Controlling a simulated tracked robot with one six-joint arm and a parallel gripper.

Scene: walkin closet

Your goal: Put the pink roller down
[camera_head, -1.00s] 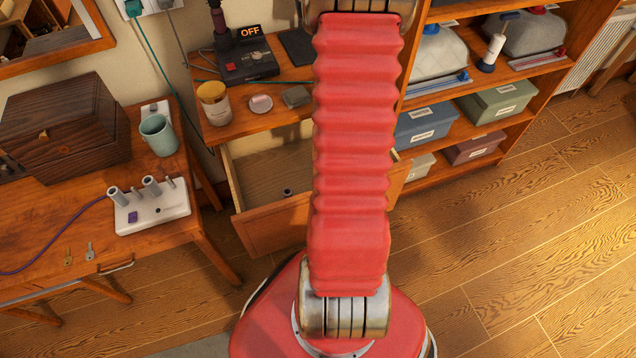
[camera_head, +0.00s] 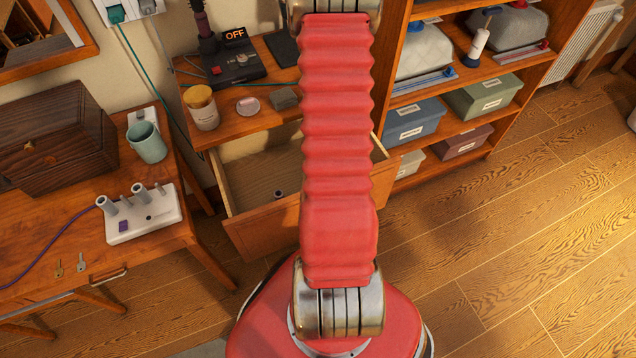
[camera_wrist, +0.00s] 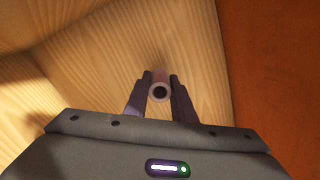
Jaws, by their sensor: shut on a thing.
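The pink roller (camera_wrist: 160,80) shows nearly end-on in the wrist view, with a dark hole in its near end. My gripper (camera_wrist: 160,92) has one finger on each side of it and is shut on it. Pale wood boards lie beyond the roller, with a darker orange-brown wood panel at the right. I cannot tell whether the roller touches the wood. In the head view my red arm hides the gripper and the roller.
A white roller base (camera_head: 150,222) with grey posts stands on the left table, near a teal mug (camera_head: 147,142) and a dark wooden box (camera_head: 55,138). Floor at the right is clear.

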